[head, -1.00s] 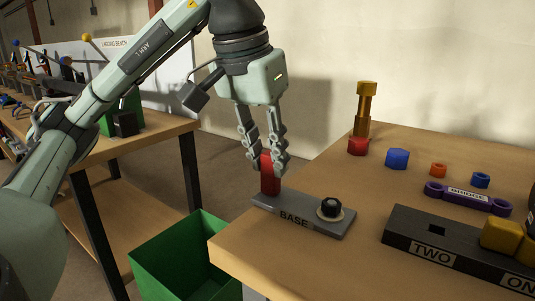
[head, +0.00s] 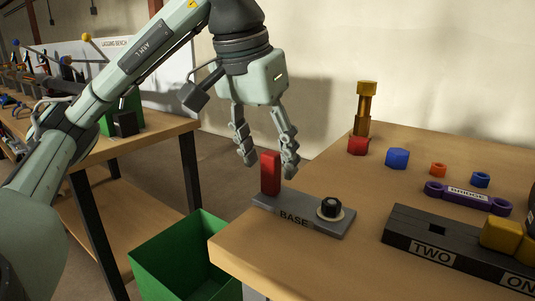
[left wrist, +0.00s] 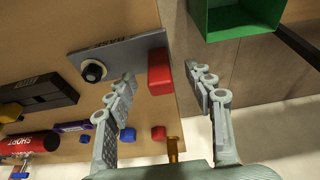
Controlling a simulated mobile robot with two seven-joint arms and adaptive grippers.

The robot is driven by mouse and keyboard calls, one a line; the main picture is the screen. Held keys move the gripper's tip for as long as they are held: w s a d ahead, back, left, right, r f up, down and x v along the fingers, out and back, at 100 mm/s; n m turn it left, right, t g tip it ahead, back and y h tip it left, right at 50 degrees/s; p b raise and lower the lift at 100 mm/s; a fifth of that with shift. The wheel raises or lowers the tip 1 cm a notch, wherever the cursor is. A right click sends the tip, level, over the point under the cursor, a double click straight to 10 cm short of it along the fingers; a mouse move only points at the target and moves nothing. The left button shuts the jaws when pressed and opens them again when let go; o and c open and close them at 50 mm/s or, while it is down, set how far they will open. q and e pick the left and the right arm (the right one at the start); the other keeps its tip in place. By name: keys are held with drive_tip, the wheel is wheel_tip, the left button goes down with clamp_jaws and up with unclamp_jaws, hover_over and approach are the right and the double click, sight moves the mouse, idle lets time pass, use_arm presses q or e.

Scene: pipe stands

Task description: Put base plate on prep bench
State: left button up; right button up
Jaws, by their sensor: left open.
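The grey base plate (head: 310,220), labelled BASE, lies flat on the wooden bench (head: 300,260) near its left edge. A red upright block (head: 270,174) stands on its left end, and a black knob with a pale washer (head: 330,208) sits on its right end. My left gripper (head: 268,168) is open, its fingers apart around the top of the red block. In the left wrist view the plate (left wrist: 118,50) and red block (left wrist: 160,72) show beyond the open fingers (left wrist: 170,85). My right gripper is not in view.
A dark block labelled TWO (head: 430,248) and a purple bridge piece (head: 468,197) lie to the right. A blue nut (head: 397,158) and a yellow and red post (head: 363,115) stand behind. A green bin (head: 185,262) is left of the bench; another bench (head: 150,135) stands further back.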

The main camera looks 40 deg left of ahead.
use_arm(q)
drive_tip(key=v, duration=0.7)
drive_tip(key=shift+r, duration=0.2)
idle(0.9)
drive_tip(key=shift+s, duration=0.1)
idle(0.5)
